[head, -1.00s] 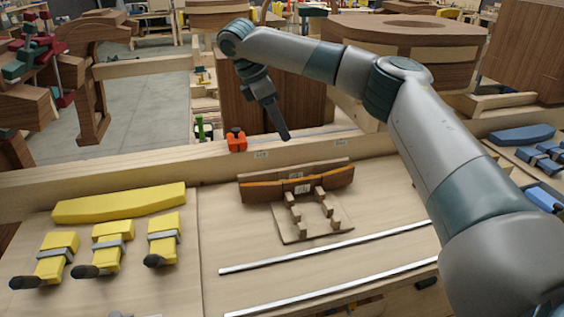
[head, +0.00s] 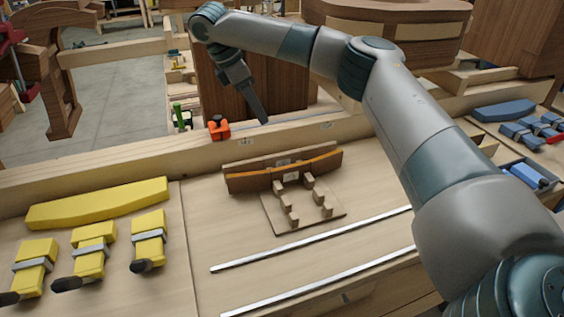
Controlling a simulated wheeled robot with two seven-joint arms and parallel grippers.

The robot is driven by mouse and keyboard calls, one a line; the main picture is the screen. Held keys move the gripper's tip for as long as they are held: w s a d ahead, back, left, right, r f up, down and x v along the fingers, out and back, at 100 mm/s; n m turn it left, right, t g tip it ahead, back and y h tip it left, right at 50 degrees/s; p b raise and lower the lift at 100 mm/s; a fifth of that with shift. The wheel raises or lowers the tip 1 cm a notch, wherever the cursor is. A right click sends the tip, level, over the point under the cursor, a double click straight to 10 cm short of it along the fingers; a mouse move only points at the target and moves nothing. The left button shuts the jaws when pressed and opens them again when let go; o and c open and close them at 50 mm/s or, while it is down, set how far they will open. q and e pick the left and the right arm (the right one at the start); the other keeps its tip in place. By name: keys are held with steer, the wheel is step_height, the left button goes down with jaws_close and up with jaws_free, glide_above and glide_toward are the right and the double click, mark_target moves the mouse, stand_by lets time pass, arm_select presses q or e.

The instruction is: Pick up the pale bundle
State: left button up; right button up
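I cannot pick out a pale bundle for certain. On the bench stands a pair of dark brown curved boards (head: 240,182) with a thin orange-tan strip (head: 322,161) along them and a small white label. In front of them is a pale flat board (head: 300,221) with several small upright pale blocks. My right gripper (head: 264,120) points down above the bench's back rail, behind and left of the boards' middle, and touches nothing I can see. It shows edge-on, so its opening is hidden. My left gripper is out of view.
A yellow curved form (head: 98,203) and several yellow clamps (head: 149,239) lie at left. Two metal bars (head: 300,243) cross the bench in front. An orange clamp (head: 219,128) is at the back rail (head: 110,163). Blue pieces (head: 503,111) lie at right, partly behind my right arm.

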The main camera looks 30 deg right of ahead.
steer(key=p, duration=0.2)
glide_toward(282, 154)
steer(key=shift+x, duration=1.15)
steer(key=shift+d+f, duration=0.2)
steer(key=shift+f, duration=0.15)
steer(key=shift+p+x, duration=0.85)
steer(key=shift+p, duration=0.25)
steer(key=shift+p+x, duration=0.55)
steer(key=shift+x, duration=0.55)
steer(key=shift+d+f, duration=0.25)
steer(key=shift+f, duration=0.35)
steer(key=shift+f+p, duration=0.2)
steer(key=shift+p, duration=0.4)
steer(key=shift+c, duration=0.6)
